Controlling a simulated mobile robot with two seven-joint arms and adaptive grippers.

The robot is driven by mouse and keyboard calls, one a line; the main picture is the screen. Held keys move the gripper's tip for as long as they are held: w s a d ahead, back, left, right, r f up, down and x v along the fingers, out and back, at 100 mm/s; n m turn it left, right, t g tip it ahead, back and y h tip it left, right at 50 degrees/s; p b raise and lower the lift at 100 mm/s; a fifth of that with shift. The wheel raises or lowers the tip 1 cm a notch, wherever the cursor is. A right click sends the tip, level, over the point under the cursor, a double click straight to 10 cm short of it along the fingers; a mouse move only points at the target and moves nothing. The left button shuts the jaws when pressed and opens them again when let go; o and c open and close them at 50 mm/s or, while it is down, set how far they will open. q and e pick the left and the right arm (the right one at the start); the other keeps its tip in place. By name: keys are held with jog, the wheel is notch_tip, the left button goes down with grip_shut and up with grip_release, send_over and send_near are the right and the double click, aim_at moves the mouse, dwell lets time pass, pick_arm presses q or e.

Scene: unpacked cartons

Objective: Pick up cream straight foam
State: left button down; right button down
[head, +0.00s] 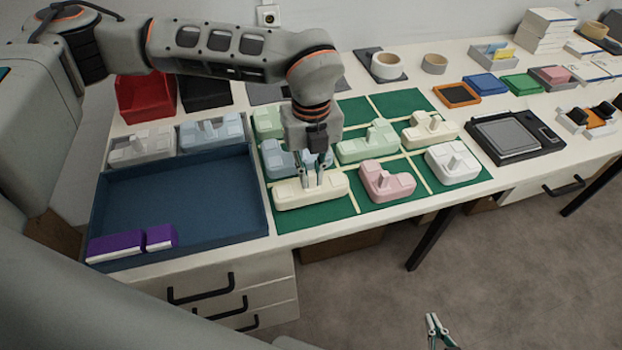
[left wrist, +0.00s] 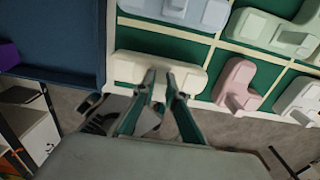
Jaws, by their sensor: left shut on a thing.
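The cream straight foam (head: 290,195) lies in the front left cell of the green mat with tape lines (head: 343,207). My left gripper (head: 312,183) comes down on it from above, its fingers shut on the raised part in the foam's middle. In the left wrist view the foam (left wrist: 130,68) lies across the fingertips of the left gripper (left wrist: 163,82), which hide its middle. The foam appears level and in its cell; I cannot tell if it is lifted. My right gripper (head: 436,328) shows at the bottom edge, away from the table, its fingertips close together.
Pink (head: 386,180), white (head: 452,163), green (head: 368,142) and blue (head: 283,160) foam pieces stand close by on the mat. Another cream piece (head: 430,129) sits at the back right. A blue tray (head: 190,195) with purple blocks (head: 115,246) is at the left, mostly empty.

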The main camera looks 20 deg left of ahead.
pick_arm(q)
notch_tip(320, 180, up, 18)
jog(key=shift+p, duration=0.35)
dwell(0.4)
